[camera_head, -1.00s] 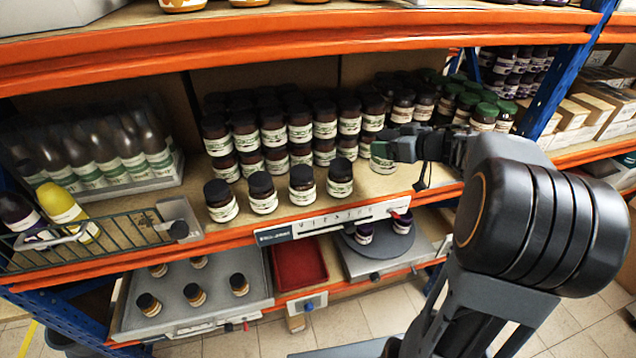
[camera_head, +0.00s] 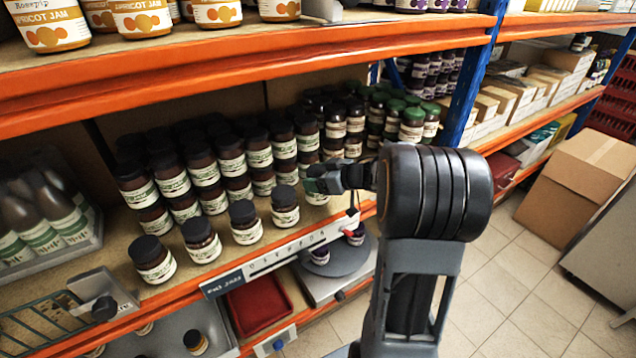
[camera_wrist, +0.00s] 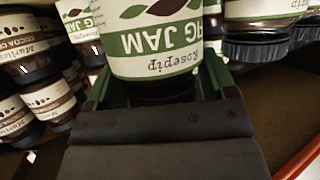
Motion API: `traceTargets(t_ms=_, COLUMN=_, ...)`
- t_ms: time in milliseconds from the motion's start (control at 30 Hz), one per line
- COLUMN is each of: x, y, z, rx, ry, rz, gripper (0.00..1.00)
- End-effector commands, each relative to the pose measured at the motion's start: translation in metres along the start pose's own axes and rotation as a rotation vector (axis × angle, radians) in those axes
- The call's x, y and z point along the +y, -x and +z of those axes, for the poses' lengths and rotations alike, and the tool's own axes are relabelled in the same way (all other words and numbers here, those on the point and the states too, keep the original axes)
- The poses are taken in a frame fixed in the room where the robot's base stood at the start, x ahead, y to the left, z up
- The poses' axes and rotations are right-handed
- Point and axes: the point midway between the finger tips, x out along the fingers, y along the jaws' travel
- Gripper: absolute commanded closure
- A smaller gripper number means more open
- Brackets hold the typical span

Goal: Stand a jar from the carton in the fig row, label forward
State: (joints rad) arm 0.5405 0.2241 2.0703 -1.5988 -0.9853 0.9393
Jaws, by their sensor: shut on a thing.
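My gripper (camera_head: 322,180) is shut on a fig jam jar (camera_wrist: 155,45), held at the right end of the front row on the middle shelf. In the head view only a bit of this jar (camera_head: 317,198) shows below the jaws. In the wrist view it appears upside down, its green and white "Rosepip" label facing the camera. The fig row has dark-lidded jars with green and white labels, among them the nearest to my gripper (camera_head: 285,207) and the leftmost (camera_head: 152,259). Whether the held jar's base touches the shelf is unclear.
Packed dark-lidded jars (camera_head: 203,167) stand close behind the front row. Green-lidded jars (camera_head: 412,124) are farther right. An orange shelf beam (camera_head: 250,75) runs above. A closed cardboard box (camera_head: 590,185) is on the floor at right. The wrist view shows cocoa jars (camera_wrist: 40,105) at left.

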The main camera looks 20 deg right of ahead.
Motion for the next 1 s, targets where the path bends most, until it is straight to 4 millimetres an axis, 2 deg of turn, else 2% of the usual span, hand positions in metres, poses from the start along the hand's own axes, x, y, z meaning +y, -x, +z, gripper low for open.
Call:
traceTargets(t_ms=167, x=0.0, y=-0.006, z=0.013, rx=0.003, ry=0.001, rz=0.001, gripper=0.76)
traceTargets(t_ms=633, x=0.0, y=-0.008, z=0.018, rx=0.003, ry=0.002, rz=0.001, gripper=0.76)
traceTargets(t_ms=667, x=0.0, y=-0.008, z=0.018, rx=0.001, ry=0.001, rz=0.001, gripper=0.2)
traceTargets(t_ms=867, x=0.0, y=-0.008, z=0.018, rx=0.001, ry=0.001, rz=0.001, gripper=0.01)
traceTargets(t_ms=1000, x=0.0, y=-0.008, z=0.018, rx=0.001, ry=0.001, rz=0.001, gripper=0.0)
